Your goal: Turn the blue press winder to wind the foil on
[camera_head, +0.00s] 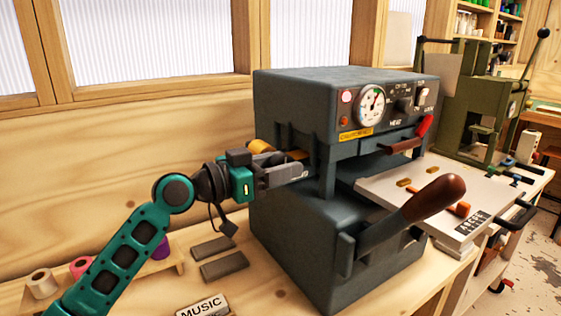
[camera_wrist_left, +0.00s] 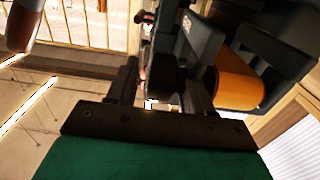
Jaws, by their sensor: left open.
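The blue-grey press (camera_head: 300,110) stands on the bench in the middle of the head view, with a dial and red-tipped lever on its front. A gold foil roll (camera_head: 260,146) shows at its left side, and large in the wrist view (camera_wrist_left: 240,80). My left gripper (camera_head: 298,172) is at the press's left side, below the roll. In the wrist view its open fingers (camera_wrist_left: 165,88) are on either side of a dark rounded part, which looks like the winder (camera_wrist_left: 168,80). I cannot tell whether they touch it. The head view hides the winder behind the gripper.
A brown-handled lever (camera_head: 435,198) juts from the press's front. A white table (camera_head: 400,190) extends to its right, and an olive press (camera_head: 470,100) stands behind. Grey bars (camera_head: 222,265), a MUSIC plate (camera_head: 203,307) and a rack of foil rolls (camera_head: 42,283) lie at lower left.

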